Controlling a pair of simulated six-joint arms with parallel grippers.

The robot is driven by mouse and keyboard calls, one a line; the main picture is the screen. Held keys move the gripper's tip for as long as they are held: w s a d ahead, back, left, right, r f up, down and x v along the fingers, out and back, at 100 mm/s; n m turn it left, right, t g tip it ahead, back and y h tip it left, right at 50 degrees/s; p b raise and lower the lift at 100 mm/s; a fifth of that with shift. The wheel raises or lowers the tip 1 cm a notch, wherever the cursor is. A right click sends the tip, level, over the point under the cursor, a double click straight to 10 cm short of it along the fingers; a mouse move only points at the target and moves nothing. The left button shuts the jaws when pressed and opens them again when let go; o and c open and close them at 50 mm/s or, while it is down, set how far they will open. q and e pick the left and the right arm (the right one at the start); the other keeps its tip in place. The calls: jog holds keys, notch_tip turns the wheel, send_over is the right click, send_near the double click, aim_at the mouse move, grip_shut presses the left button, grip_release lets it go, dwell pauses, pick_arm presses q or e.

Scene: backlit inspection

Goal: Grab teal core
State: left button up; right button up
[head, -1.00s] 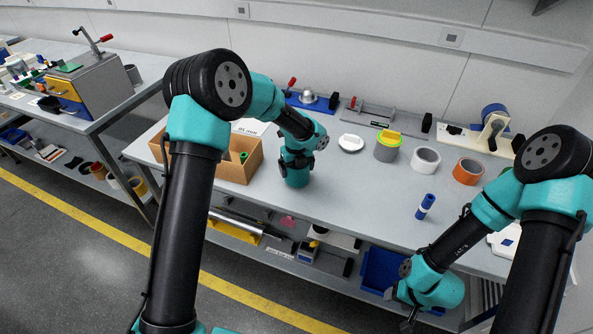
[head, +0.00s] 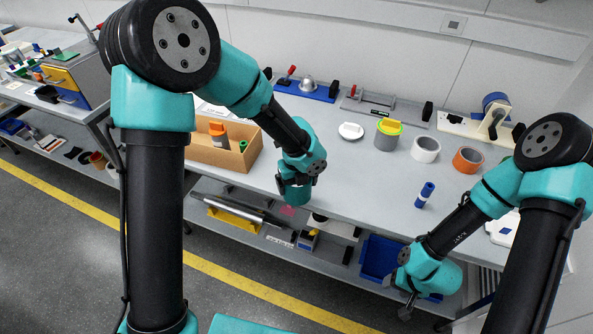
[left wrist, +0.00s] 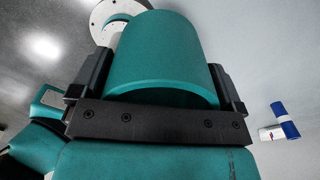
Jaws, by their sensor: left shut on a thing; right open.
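The teal core (left wrist: 160,55) is a smooth teal cylinder filling the middle of the left wrist view. My left gripper (left wrist: 158,85) is shut on it, with one dark finger on each side. In the head view the teal core (head: 295,194) shows at the end of my left arm, partly hidden by the gripper (head: 292,184), near the front edge of the table. My right gripper (head: 407,307) is open and empty, low in front of the table at the right.
A cardboard box (head: 202,153) holds an orange-capped item (head: 218,133). A grey roll with a yellow-green top (head: 388,136), a white roll (head: 425,148), an orange roll (head: 467,160) and a blue cylinder (head: 425,194) stand on the table (head: 360,190). Fixtures line the back.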

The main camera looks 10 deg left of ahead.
pick_arm(q)
jog(key=shift+s+d+r, duration=0.1)
jog(key=shift+s+d, duration=0.05)
jog(key=shift+s, duration=0.5)
